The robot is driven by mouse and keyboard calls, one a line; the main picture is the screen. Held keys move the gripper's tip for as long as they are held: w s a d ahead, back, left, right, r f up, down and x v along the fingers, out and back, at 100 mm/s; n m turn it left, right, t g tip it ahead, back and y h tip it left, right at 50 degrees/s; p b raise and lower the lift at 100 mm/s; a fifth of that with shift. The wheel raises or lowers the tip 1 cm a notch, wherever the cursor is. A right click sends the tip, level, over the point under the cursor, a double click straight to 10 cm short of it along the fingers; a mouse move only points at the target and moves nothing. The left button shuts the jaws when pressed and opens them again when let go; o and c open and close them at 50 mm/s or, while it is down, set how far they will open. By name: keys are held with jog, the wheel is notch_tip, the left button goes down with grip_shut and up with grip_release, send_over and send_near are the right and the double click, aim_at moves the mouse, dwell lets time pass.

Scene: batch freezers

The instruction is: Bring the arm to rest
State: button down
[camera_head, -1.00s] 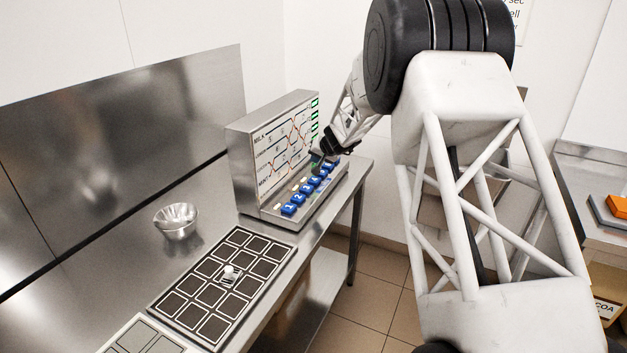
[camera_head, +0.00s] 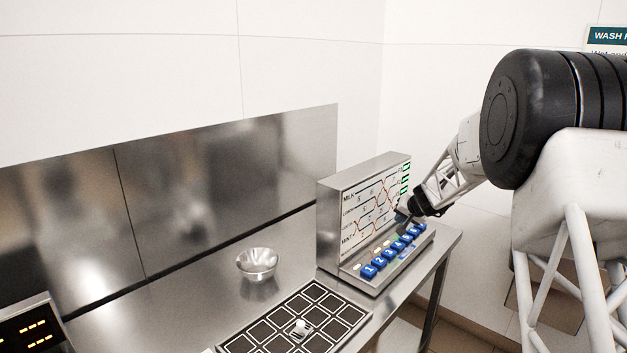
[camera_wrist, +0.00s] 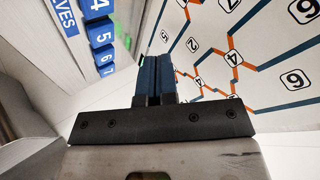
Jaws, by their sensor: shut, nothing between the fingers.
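My gripper (camera_head: 408,217) is at the right end of the control panel (camera_head: 365,215), close above its row of blue numbered buttons (camera_head: 380,264). In the wrist view the gripper's fingers (camera_wrist: 154,75) are together with nothing between them. The panel's diagram face, with numbered tags and blue and orange lines, fills the right of that view, and blue buttons (camera_wrist: 101,34) show at upper left. I cannot tell whether the fingertips touch the panel. My arm comes in from the right.
The panel stands on a steel counter (camera_head: 190,312) against a steel backsplash (camera_head: 220,195). A metal bowl (camera_head: 257,263) and a dark gridded tray (camera_head: 252,340) with a small white object (camera_head: 299,329) are left of it. A display (camera_head: 32,330) is at lower left.

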jog(key=s+a+r+n+g, duration=0.1)
jog(key=s+a+r, duration=0.35)
jog(key=s, duration=0.45)
jog(key=s+a+r+n+g, duration=0.1)
jog(key=s+a+r, duration=0.35)
jog(key=s, duration=0.45)
jog(key=s+a+r+n+g, duration=0.1)
jog(key=s+a+r, duration=0.35)
jog(key=s, duration=0.45)
jog(key=s+f+g+h, duration=0.1)
jog(key=s, duration=1.6)
jog(key=s+a+f+n+g+h, duration=0.1)
jog(key=s+h, duration=0.1)
jog(key=s, duration=1.5)
jog(key=shift+f+g+h, duration=0.25)
jog(key=shift+g+h, duration=0.05)
jog(key=shift+g, duration=0.1)
